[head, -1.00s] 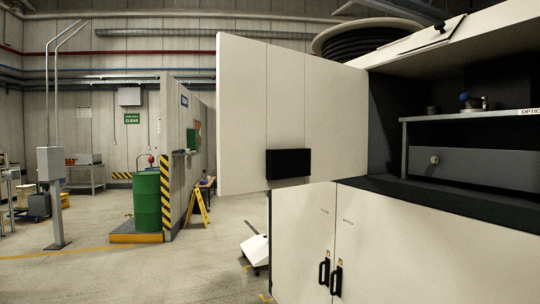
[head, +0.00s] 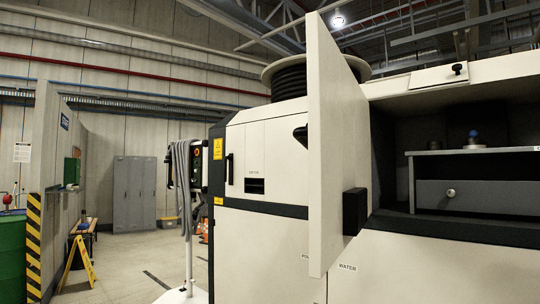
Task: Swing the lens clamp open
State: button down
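No part is plainly recognisable as the lens clamp. A small fitting with a blue knob (head: 473,135) sits on top of a grey shelf (head: 480,153) inside the open bay of the white machine at the right. A dark round piece stands to its left, dim in the shadow. Below the shelf is a grey drawer front with a pale round knob (head: 450,193). The bay's white door (head: 333,130) stands open, seen nearly edge-on, with a black block (head: 354,211) on it. My gripper is not in view.
The door juts out left of the bay. A stand with a control panel (head: 195,165) and hanging cable is left of the machine. A yellow floor sign (head: 77,262), a green drum (head: 12,255) and a striped wall edge are at far left. Floor between is clear.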

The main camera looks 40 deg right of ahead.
aim_at(474, 134)
jog(key=i+j+z, duration=0.65)
jog(key=j, duration=0.45)
jog(key=i+j+z, duration=0.25)
jog(key=j, duration=0.2)
jog(key=z, duration=1.05)
jog(key=i+j, duration=0.05)
